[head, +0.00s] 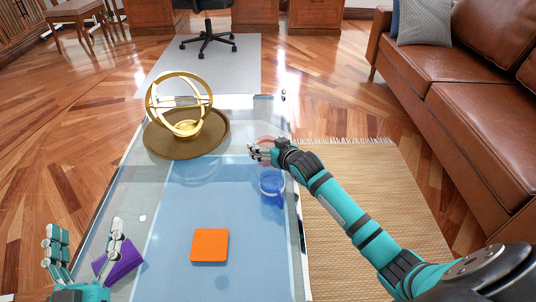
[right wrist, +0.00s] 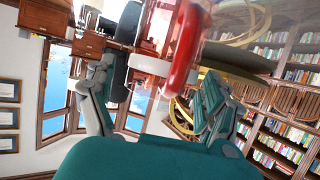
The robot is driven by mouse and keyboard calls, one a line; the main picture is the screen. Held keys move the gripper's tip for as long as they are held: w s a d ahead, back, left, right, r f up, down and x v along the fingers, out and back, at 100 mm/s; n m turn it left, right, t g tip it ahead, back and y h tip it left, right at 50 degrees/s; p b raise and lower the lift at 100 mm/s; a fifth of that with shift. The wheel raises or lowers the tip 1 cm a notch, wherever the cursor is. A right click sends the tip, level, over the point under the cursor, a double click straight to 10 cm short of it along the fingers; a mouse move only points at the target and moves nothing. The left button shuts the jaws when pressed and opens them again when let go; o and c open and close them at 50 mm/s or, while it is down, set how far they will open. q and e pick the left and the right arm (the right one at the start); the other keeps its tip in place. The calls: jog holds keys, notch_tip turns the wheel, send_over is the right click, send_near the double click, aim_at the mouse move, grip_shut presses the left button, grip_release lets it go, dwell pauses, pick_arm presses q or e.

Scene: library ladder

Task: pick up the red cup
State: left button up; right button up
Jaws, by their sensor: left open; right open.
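The red cup (right wrist: 183,50) shows in the right wrist view as a curved, glossy red shape between the fingers of my right gripper (right wrist: 160,95). In the head view my right gripper (head: 262,153) is over the far right part of the glass table, and only a faint reddish patch shows beside its fingers, so the cup is mostly hidden. The right gripper is open; I cannot tell whether its fingers touch the cup. My left gripper (head: 84,238) is open and empty at the near left of the table, beside a purple block (head: 120,261).
A blue cup (head: 272,184) stands on the glass table (head: 172,215), just nearer than my right gripper. An orange square (head: 209,246) lies closer to me. A golden ring ornament (head: 183,104) stands on a round brown tray (head: 160,146) behind left. A leather sofa (head: 475,110) is at right.

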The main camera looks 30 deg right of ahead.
jog(key=shift+c, duration=0.2)
jog(key=c, duration=1.3)
jog(key=shift+r, duration=0.1)
